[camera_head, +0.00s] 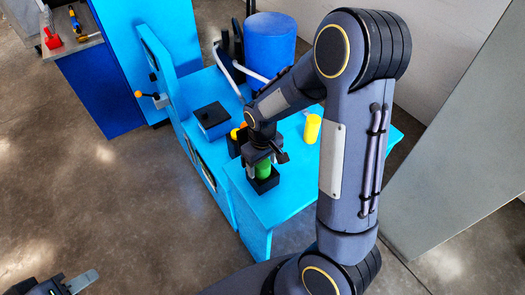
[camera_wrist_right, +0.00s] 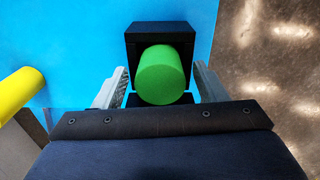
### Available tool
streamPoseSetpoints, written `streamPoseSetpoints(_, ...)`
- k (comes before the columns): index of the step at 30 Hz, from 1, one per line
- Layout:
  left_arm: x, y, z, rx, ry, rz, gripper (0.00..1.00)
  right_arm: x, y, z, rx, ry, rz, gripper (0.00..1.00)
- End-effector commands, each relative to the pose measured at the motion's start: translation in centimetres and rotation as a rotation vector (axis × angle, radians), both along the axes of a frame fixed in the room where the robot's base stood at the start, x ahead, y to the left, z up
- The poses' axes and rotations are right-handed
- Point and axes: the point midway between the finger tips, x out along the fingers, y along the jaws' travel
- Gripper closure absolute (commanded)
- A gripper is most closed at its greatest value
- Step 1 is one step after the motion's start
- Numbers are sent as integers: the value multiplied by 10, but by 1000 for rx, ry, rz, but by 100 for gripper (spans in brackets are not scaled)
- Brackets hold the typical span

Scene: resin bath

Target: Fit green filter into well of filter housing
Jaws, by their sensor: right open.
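The green filter (camera_wrist_right: 162,76) is a cylinder standing at a square black block (camera_wrist_right: 160,27) on the blue bench. In the head view the green filter (camera_head: 264,169) shows just below my right gripper (camera_head: 264,157), with the black block (camera_head: 264,186) around its foot. My right gripper (camera_wrist_right: 160,88) is open, one finger on each side of the filter, with gaps visible. I cannot tell how deep the filter sits, or whether this block is the filter housing. My left gripper (camera_head: 72,285) is at the lower left corner, partly cut off and away from the bench.
A yellow cylinder (camera_head: 312,128) stands on the bench right of my right wrist; it also shows in the wrist view (camera_wrist_right: 18,92). A dark-topped box (camera_head: 212,118) and a blue drum (camera_head: 270,45) are further back. The bench's front edge is close to the block.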

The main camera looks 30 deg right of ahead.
Motion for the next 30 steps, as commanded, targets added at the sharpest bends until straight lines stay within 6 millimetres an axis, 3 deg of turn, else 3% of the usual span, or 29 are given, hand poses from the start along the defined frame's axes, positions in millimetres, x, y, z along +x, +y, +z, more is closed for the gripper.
streamPoseSetpoints(12,0,0,5,0,1,0,66,1,0,87,1,-8,0,35)
streamPoseSetpoints(20,0,0,6,0,1,0,66,-2,0,114,10,-10,-5,35)
streamPoseSetpoints(25,0,0,6,0,1,0,66,-33,1,140,112,-78,-69,35)
streamPoseSetpoints(30,0,0,6,0,1,0,66,-92,12,171,270,-219,-169,35)
